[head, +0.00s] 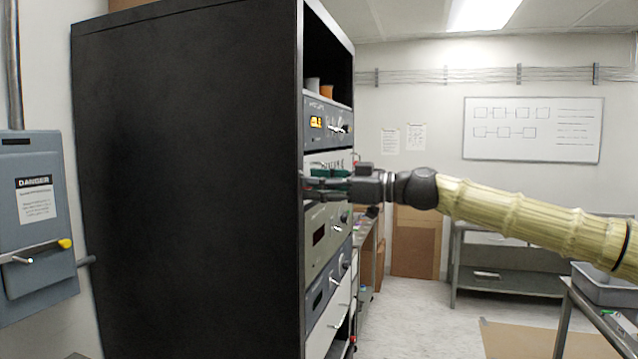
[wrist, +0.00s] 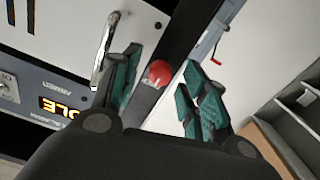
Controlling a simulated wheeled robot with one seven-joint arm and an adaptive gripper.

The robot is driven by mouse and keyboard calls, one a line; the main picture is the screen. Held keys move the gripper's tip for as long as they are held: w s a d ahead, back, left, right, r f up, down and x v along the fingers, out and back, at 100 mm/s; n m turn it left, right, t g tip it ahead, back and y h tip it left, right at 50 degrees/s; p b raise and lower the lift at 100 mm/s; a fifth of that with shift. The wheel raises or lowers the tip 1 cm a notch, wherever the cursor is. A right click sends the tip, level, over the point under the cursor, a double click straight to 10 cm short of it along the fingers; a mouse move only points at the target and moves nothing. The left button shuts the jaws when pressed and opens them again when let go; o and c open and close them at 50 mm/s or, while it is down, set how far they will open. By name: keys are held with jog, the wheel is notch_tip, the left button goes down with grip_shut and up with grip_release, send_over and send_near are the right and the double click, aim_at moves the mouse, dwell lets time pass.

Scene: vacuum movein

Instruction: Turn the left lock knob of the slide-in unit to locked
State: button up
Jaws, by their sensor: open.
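The slide-in unit shows a white front panel (wrist: 68,22) with a metal bar handle (wrist: 103,50) in the wrist view. A round red knob (wrist: 159,73) sits beside the panel, by the dark rack edge. My gripper (wrist: 160,84) is open, with its green-padded fingers on either side of the red knob; I cannot tell whether they touch it. In the head view my gripper (head: 310,186) is at the near front edge of the rack, at the height of the white panel (head: 328,158). The knob is hidden there, and its lock position cannot be read.
The black rack (head: 185,180) fills the left. A unit with an orange display (head: 316,123) is above my gripper, and a beige unit (head: 320,238) is below. A small red lever (wrist: 216,61) shows right of the fingers.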

grip_shut()
jog(key=shift+m+b, duration=0.3)
jog(key=shift+b, duration=0.25)
jog(key=m+b, duration=0.6)
jog(key=m, duration=1.1)
jog(key=shift+r, duration=0.1)
jog(key=shift+m, duration=0.3)
